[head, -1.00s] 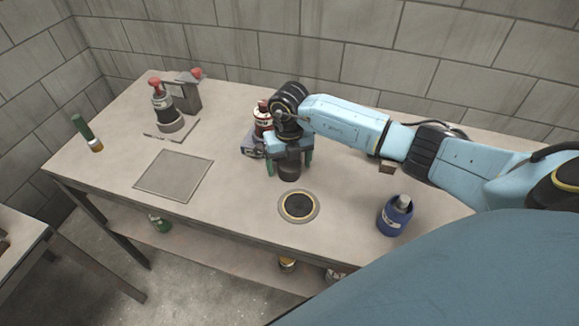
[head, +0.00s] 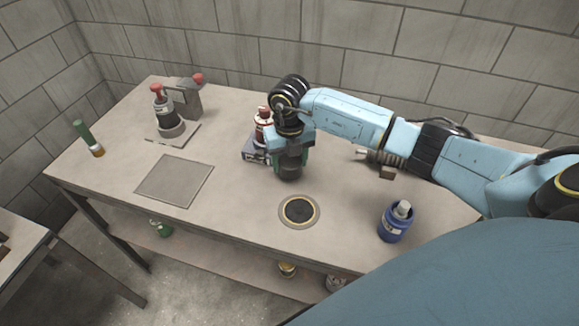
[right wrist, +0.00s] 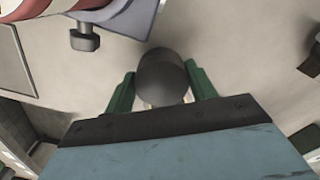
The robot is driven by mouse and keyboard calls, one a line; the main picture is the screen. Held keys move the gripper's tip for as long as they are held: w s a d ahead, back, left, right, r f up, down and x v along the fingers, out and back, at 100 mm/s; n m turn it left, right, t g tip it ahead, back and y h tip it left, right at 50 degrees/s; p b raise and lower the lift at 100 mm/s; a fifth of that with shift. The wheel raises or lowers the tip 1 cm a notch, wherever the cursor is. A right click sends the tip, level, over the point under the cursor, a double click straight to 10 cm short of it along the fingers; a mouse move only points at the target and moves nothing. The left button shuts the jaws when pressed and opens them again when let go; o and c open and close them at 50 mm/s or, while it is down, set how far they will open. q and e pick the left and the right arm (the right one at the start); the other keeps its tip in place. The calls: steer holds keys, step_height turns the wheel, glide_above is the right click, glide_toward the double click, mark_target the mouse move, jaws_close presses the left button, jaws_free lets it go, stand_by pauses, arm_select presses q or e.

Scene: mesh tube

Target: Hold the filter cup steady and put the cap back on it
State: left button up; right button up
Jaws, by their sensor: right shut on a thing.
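A dark grey, round-topped cylinder (head: 291,169) stands near the middle of the bench. I cannot tell whether it is the filter cup or its cap. My right gripper (head: 290,166) reaches down over it with green fingers on both sides and is shut on it. In the right wrist view the rounded dark top (right wrist: 162,77) sits between the green fingertips. The gripper hides much of the cylinder in the head view. My left gripper is in no view.
A red-and-white bottle (head: 263,127) on a grey base stands just behind my right gripper. A yellow-ringed black disc (head: 299,211) lies in front. A blue container (head: 395,223) is at right. A red-topped device (head: 168,122), square plate (head: 174,180) and green-handled tool (head: 88,138) are at left.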

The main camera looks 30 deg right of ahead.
mark_target(290, 159)
step_height(290, 159, up, 7)
steer(key=shift+f, duration=0.1)
stand_by(0.4)
steer(key=n, duration=0.1)
steer(key=a+r+n, duration=0.1)
steer(key=n, duration=0.1)
steer(key=s+a+r+m, duration=0.2)
steer(key=a+r+m, duration=0.1)
steer(key=m, duration=1.5)
steer(key=s+a+r+m, duration=0.3)
steer(key=a+m, duration=0.2)
steer(key=m, duration=1.2)
steer(key=shift+s+m, duration=0.2)
steer(key=shift+m, duration=0.2)
steer(key=shift+r, duration=0.1)
